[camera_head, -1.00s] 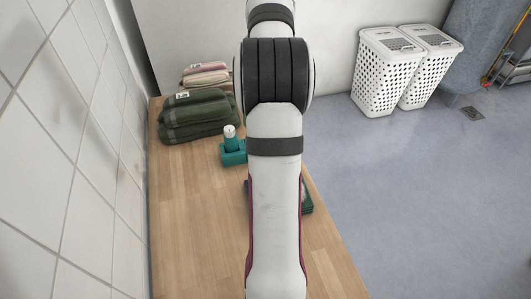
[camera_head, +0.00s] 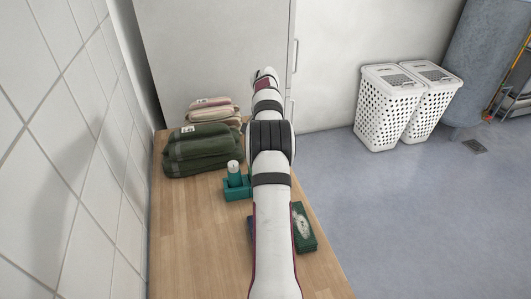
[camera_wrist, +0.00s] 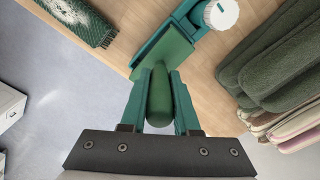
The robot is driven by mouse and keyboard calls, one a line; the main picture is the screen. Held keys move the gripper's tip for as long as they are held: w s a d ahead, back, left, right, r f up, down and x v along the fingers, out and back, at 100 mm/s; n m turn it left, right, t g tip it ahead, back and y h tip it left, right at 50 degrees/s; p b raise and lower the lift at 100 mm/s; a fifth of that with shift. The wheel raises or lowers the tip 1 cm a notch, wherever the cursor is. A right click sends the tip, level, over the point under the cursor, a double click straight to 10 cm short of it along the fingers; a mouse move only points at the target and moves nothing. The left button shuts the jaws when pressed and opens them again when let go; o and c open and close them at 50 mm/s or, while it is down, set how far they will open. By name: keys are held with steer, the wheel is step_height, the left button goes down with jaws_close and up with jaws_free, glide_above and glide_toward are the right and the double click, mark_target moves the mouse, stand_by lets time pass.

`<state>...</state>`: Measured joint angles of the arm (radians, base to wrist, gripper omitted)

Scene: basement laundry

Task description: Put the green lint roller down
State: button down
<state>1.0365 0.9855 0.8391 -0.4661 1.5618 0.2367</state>
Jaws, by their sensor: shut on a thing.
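The green lint roller (camera_wrist: 160,97) shows in the wrist view, with its rounded handle between my gripper's fingers and a flat green part (camera_wrist: 165,55) beyond the fingertips. My gripper (camera_wrist: 160,78) is shut on the handle. In the head view my arm hides both gripper and roller.
A teal holder (camera_head: 240,194) with a white-capped teal bottle (camera_head: 234,171) stands on the counter (camera_head: 190,235). Folded green towels (camera_head: 200,150) lie behind it. A dark green patterned item (camera_head: 304,228) lies at the right edge. White baskets (camera_head: 385,110) stand on the floor; a tiled wall (camera_head: 70,130) is left.

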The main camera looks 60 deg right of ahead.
steer(key=shift+f, duration=0.4)
steer(key=shift+f, duration=0.35)
steer(key=c, duration=0.7)
jaws_free()
steer(key=shift+o, duration=0.2)
